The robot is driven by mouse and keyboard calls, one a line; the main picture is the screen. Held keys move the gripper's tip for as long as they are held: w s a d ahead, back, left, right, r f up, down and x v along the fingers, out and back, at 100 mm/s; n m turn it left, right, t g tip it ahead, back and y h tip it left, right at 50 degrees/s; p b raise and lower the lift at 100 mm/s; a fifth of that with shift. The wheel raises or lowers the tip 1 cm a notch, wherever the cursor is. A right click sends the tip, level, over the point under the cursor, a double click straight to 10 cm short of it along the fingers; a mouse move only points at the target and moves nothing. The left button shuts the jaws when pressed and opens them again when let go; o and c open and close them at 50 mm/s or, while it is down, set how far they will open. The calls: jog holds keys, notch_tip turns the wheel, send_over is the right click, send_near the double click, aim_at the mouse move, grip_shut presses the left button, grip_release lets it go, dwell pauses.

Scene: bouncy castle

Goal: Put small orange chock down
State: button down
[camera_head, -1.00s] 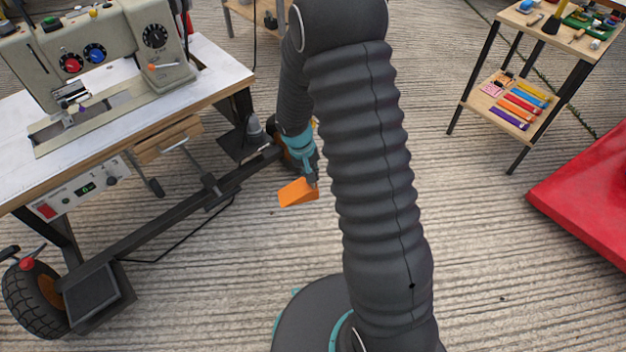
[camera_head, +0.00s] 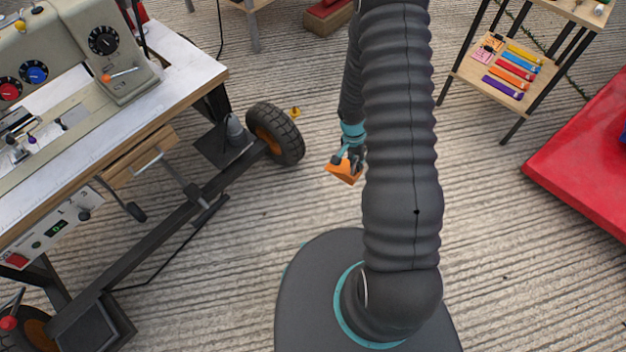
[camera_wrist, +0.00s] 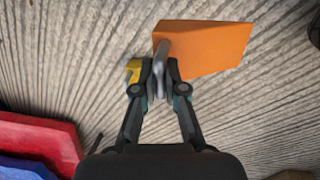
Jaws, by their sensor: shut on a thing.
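The small orange chock (camera_head: 345,171) is a wedge-shaped block held in my gripper (camera_head: 352,160), to the right of the sewing table's wheel. In the wrist view the chock (camera_wrist: 208,46) fills the top middle, gripped at its left end by the shut fingertips of my gripper (camera_wrist: 160,84). The ribbed grey floor (camera_wrist: 75,70) lies beyond it. The gap between chock and floor is hard to judge. My arm hides part of the gripper in the head view.
A wheeled sewing machine table (camera_head: 190,90) stands at left, its black tyre (camera_head: 276,133) nearest the chock. The floor between is clear.

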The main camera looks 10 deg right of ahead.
jog(key=shift+s+f+m, duration=0.2)
jog(key=shift+f+m, duration=0.3)
jog(key=shift+f, duration=0.25)
jog(key=shift+w+a+f, duration=0.75)
jog(key=shift+a+f, duration=0.85)
jog(key=shift+f, duration=0.15)
jog(key=shift+w+a+f, duration=0.8)
jog(key=shift+a+f, duration=0.85)
jog(key=shift+f, duration=0.1)
jog(key=shift+w+a+f, duration=0.75)
jog(key=shift+a+f, duration=0.85)
jog(key=shift+f, duration=0.15)
jog(key=c, duration=1.2)
grip_release()
jog(key=shift+c, duration=0.2)
